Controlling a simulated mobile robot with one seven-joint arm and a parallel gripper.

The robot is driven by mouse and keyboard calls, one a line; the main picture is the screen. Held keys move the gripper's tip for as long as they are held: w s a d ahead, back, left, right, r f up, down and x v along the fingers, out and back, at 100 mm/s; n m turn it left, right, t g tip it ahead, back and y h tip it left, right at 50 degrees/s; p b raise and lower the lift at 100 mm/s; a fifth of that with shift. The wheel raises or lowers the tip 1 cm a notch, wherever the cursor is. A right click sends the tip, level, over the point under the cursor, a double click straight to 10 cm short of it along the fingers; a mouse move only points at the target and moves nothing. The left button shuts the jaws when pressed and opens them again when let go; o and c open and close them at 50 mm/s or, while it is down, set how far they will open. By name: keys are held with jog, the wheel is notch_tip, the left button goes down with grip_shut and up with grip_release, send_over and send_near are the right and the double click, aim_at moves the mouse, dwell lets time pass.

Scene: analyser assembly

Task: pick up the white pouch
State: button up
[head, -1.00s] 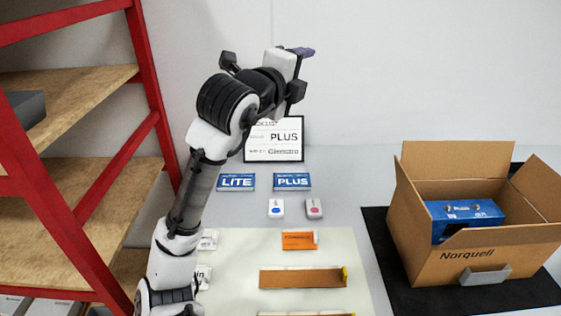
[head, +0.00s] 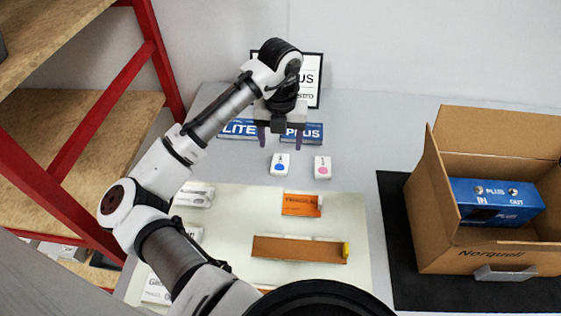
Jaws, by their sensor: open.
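One white packet (head: 195,194) lies at the mat's back left. A larger white printed item (head: 158,290) lies at the front left, partly hidden by my arm. My gripper (head: 280,142) points down above the back of the table, in front of the blue LITE and PLUS boxes. Its two dark fingers are apart with nothing between them. It is well away from both white items, to their upper right.
White units with a blue button (head: 280,164) and a pink button (head: 322,167) stand near my gripper. An orange packet (head: 301,205) and a brown strip (head: 298,249) lie on the mat (head: 350,215). An open carton (head: 440,240) stands right, a red-framed shelf (head: 152,75) left.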

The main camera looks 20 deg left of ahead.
aim_at(281, 159)
jog(key=shift+w+f+p, duration=0.1)
jog(key=shift+f+p, duration=0.85)
jog(key=shift+f, duration=2.45)
jog(key=c, duration=1.1)
jog(key=shift+o, duration=0.2)
jog(key=shift+r, duration=0.1)
